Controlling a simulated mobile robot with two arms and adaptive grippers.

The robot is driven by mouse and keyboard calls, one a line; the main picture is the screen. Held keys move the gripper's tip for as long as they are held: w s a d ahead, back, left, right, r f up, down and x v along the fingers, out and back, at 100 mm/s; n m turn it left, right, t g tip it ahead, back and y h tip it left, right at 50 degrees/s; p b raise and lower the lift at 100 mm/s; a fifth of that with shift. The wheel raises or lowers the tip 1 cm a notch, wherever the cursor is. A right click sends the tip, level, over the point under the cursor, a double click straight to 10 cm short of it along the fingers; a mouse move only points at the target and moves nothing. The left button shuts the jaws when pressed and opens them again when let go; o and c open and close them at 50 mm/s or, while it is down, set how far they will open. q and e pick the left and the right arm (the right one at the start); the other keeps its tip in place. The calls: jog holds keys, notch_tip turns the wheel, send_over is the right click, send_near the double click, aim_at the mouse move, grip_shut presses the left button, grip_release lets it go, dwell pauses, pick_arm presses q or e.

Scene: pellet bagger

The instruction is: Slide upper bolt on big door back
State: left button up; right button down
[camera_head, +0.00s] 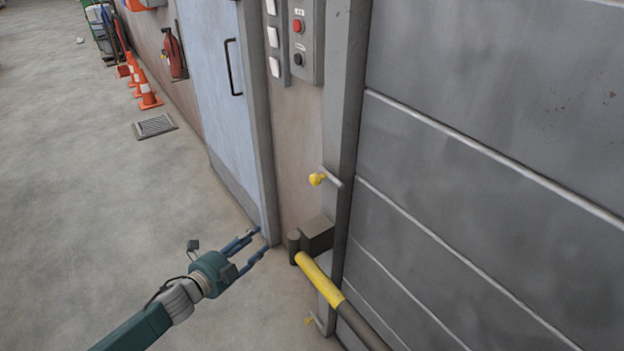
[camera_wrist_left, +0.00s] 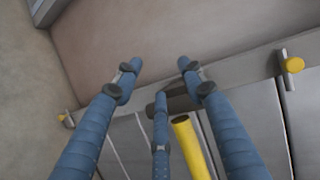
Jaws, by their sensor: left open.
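The big grey door (camera_head: 480,170) fills the right of the head view. Its upper bolt (camera_head: 317,179) has a yellow knob on a short grey rod at the door frame; it also shows at the right edge of the left wrist view (camera_wrist_left: 293,65). My right gripper is out of view.
A pale blue door (camera_head: 215,90) and a button box (camera_head: 305,40) are beyond. Floor at left is clear, with orange cones (camera_head: 148,98) far back.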

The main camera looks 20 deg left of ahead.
pick_arm(q)
jog(key=w+d+r+m+h, duration=0.1)
jog(key=d+r+m+h, duration=0.2)
jog(key=r, duration=0.6)
jog(key=m+h, duration=0.3)
jog(key=m, duration=0.4)
send_near(312, 181)
jog(key=shift+n+t, duration=0.3)
jog(key=p+x, duration=0.2)
jog(key=x, duration=0.7)
jog(key=shift+w+d+f, duration=0.1)
jog(key=shift+d, duration=0.15)
jog(key=shift+w+d, duration=0.25)
jog(key=shift+w, duration=0.15)
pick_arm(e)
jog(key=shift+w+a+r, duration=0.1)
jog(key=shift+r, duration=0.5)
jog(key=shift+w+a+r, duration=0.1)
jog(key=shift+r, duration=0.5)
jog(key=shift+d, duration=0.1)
pick_arm(q)
grip_shut()
jog(key=shift+f, duration=0.1)
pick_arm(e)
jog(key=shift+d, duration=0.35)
